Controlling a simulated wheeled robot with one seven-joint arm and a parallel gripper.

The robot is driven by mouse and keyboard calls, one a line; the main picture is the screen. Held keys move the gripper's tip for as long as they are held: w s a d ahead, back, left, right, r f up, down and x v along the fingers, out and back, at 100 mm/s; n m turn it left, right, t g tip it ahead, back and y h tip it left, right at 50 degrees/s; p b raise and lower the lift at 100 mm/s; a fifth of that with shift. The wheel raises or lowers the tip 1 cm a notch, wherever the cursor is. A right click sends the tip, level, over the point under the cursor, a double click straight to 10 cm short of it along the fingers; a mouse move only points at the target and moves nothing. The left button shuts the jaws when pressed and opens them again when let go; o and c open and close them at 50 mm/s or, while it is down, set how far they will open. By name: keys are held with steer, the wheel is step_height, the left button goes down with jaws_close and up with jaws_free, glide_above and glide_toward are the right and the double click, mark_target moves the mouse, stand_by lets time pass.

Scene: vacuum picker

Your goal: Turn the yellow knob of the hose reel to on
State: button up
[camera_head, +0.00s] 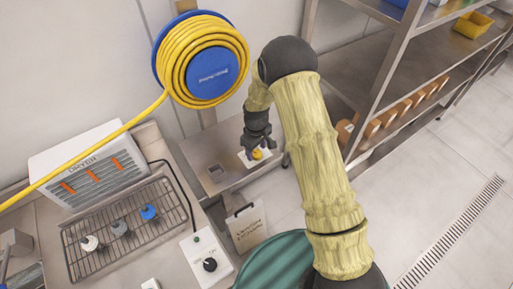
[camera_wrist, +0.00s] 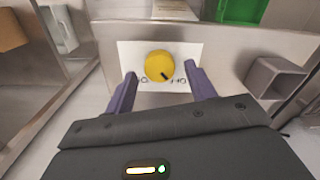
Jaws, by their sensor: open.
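The yellow knob (camera_wrist: 160,66) sits on a white plate (camera_wrist: 126,58) with dark lettering, partly covered by the knob; "OFF" reads upside down at its lower right in the wrist view. A dark pointer mark on the knob faces the lower right, toward that lettering. My gripper (camera_wrist: 160,88) is open, its two purple fingers on either side of the knob's near edge, with no clear contact. In the head view my gripper (camera_head: 258,146) is just above the knob (camera_head: 257,154). The hose reel (camera_head: 201,60), blue with coiled yellow hose, hangs on the wall.
A white dryer (camera_head: 88,165) and a wire rack (camera_head: 125,230) with several small knobs or fittings stand at left. A black knob (camera_head: 210,264) on a white panel is at the front. Steel shelves (camera_head: 385,60) stand at right. A small grey square holder (camera_wrist: 275,78) is beside the plate.

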steer(key=shift+f, duration=0.4)
steer(key=shift+c, duration=0.4)
steer(key=c, duration=0.9)
